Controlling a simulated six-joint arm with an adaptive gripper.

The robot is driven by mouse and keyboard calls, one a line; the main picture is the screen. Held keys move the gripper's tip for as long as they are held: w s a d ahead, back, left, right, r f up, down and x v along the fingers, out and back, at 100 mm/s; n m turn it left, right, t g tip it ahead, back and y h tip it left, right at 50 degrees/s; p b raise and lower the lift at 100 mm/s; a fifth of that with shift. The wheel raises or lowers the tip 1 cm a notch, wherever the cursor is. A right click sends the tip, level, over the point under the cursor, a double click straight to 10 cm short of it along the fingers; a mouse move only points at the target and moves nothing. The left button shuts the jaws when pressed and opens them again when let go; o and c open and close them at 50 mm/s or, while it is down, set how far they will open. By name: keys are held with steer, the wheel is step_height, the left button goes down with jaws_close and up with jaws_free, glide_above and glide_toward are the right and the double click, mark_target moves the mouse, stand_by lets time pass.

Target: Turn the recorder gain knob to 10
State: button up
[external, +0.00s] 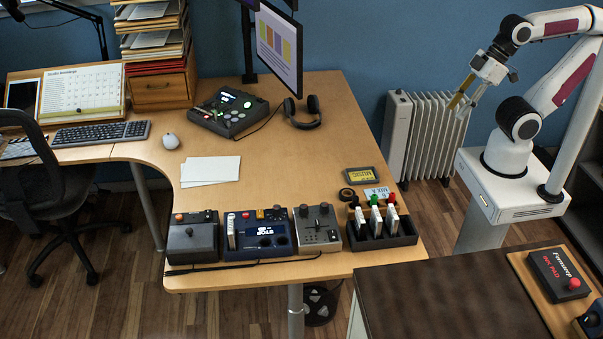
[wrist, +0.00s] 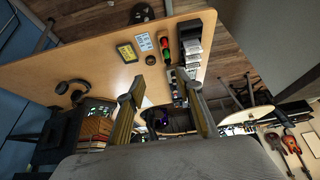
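A row of small devices stands along the front edge of the wooden desk. They are a dark grey box (external: 193,238), a blue box (external: 257,238) with dark round knobs, and a grey box (external: 317,230) with knobs on top. I cannot tell which is the recorder; no gain label or scale is legible. A dark console (external: 228,112) with a small lit screen sits farther back. My gripper (external: 460,104) is raised right of the desk, well away from the devices. In the wrist view my gripper (wrist: 161,79) has its fingers wide apart with nothing between them.
A tape roll (external: 346,194), headphones (external: 303,112) and a monitor (external: 279,45) are on the desk. A white radiator (external: 427,135) stands behind. A dark cabinet top (external: 440,300) is front right.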

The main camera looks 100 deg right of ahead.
stand_by(0.3)
steer(key=w+f+n+g, duration=0.1)
steer(key=w+f, duration=0.7)
steer(key=w, duration=0.6)
steer(key=w+a+f+g+y, duration=0.1)
steer(key=w+f, duration=0.7)
steer(key=w, duration=0.6)
steer(key=w+f+n+g, duration=0.1)
steer(key=w+f, duration=0.7)
steer(key=w, duration=0.6)
steer(key=shift+a+f+n+g, duration=0.15)
steer(key=shift+a+n+g, duration=0.05)
steer(key=shift+n+g, duration=0.1)
steer(key=w, duration=0.3)
steer(key=shift+w+a+f+n, duration=0.1)
steer(key=shift+w+f+n, duration=0.2)
steer(key=shift+w+f, duration=0.05)
steer(key=n+t, duration=0.1)
steer(key=t, duration=0.1)
glide_toward(277, 207)
steer(key=f, duration=0.1)
steer(key=shift+w+d+n+y, duration=0.2)
steer(key=shift+n+y, duration=0.1)
steer(key=shift+n, duration=0.1)
steer(key=shift+x, duration=3.85)
